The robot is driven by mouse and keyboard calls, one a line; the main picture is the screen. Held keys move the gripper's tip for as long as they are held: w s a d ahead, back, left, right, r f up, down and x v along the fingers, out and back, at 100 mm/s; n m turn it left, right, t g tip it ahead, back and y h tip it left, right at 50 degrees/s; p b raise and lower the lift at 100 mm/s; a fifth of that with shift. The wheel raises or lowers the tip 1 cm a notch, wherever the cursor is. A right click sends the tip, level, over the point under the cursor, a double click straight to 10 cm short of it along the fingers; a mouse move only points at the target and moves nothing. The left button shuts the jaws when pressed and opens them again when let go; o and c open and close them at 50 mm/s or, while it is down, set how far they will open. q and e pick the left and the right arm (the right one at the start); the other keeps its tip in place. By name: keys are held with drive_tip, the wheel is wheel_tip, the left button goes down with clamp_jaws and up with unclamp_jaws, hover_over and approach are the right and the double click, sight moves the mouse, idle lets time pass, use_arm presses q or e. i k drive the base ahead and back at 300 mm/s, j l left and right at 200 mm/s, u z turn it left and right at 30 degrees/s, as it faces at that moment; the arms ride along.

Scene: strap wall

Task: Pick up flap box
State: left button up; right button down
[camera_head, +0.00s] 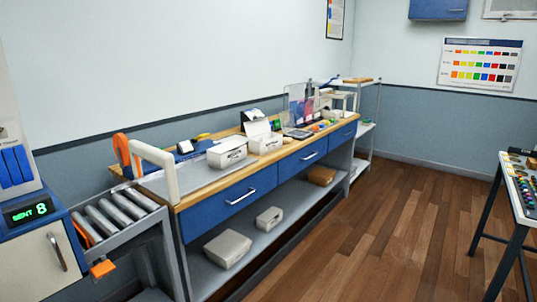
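Two white boxes stand side by side on the wooden-edged bench. The nearer white box (227,154) has dark print on its front and its top looks closed. The farther white box (265,143) has a raised white flap (257,127) standing up at its back, so it looks like the flap box. The two boxes are close together; I cannot tell if they touch. Neither of my grippers shows in the head view, and nothing is seen holding either box.
A white arch (158,166) and an orange ring (121,150) stand at the bench's near end, beside a roller conveyor (118,210). A clear panel (297,105) stands farther along. The lower shelf (250,250) holds boxes. The wooden floor (380,220) is clear.

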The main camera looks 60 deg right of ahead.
sight(217, 161)
drive_tip(key=z, duration=1.75)
drive_tip(key=i+l+u, duration=0.15)
drive_tip(key=i, duration=0.3)
drive_tip(key=i+l+u, duration=0.15)
drive_tip(key=i, duration=0.25)
drive_tip(key=i+l+u, duration=0.1)
drive_tip(key=i+l, duration=0.3)
